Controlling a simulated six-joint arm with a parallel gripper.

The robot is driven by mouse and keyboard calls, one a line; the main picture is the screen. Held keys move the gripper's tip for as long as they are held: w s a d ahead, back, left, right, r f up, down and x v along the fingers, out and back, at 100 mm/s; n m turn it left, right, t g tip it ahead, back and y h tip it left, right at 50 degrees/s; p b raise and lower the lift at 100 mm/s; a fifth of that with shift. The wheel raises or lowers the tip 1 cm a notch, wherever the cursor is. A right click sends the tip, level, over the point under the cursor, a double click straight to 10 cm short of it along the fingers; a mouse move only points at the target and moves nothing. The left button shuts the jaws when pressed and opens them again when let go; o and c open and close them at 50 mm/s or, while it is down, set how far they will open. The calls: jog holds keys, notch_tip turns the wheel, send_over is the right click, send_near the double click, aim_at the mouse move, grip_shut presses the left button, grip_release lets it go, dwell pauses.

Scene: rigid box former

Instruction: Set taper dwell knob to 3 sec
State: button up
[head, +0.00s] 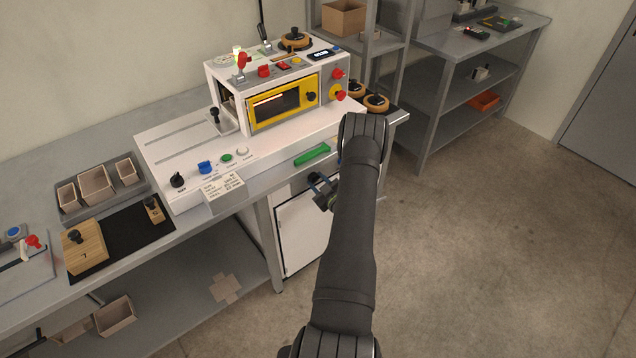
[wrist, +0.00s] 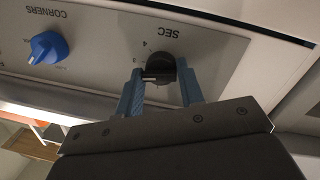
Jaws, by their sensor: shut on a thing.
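In the wrist view the black taper dwell knob (wrist: 158,62) sits on a light grey panel, under upside-down "SEC" lettering with a "4" beside it. My gripper (wrist: 160,70) has its two blue fingers on either side of this knob, shut on it. A pale pointer line shows at the knob's lower left; the number it points to is not clear. In the head view part of my gripper (head: 323,190) shows left of my arm, by the machine's front edge. I cannot make out the held knob there.
A blue knob (wrist: 46,47) marked "CORNERS" is beside the held knob. The white machine (head: 160,145) stands on the bench, with a green bar (head: 312,155) at its front. Trays (head: 97,184) and a wooden block (head: 83,248) lie left. The floor at right is clear.

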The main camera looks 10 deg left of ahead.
jog(key=shift+s+a+f+m, duration=0.1)
jog(key=shift+s+m, duration=0.05)
jog(key=shift+m, duration=0.95)
jog(key=o, duration=0.9)
jog(key=shift+o, duration=0.2)
jog(key=v, duration=1.7)
jog(key=shift+d+r, duration=0.25)
jog(key=shift+d, duration=0.05)
